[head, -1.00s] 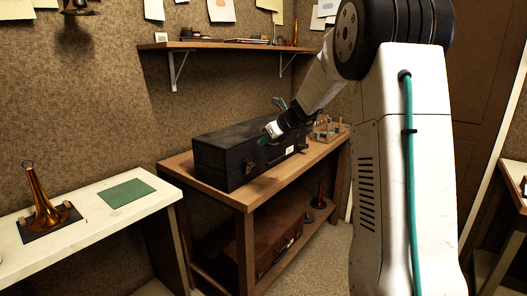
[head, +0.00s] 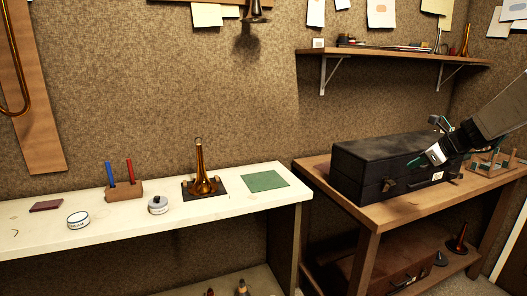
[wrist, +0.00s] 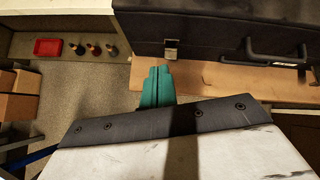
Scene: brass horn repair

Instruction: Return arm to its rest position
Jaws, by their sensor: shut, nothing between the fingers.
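My gripper (head: 416,162) is in front of the black case (head: 365,165) at the right of the head view, with my arm reaching in from the right edge. In the wrist view, its teal fingers (wrist: 158,84) are together with nothing between them. They point toward the front of the case (wrist: 220,30), near a metal latch (wrist: 171,48), over the wooden bench edge (wrist: 215,80). I cannot tell whether the fingers touch the case.
A white bench (head: 110,230) holds a brass horn piece (head: 203,165), a green mat (head: 264,181), tins and a block with two coloured tools (head: 124,190). A wall shelf (head: 400,55) overhangs the wooden bench. A wooden rack (head: 490,163) stands right of the case.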

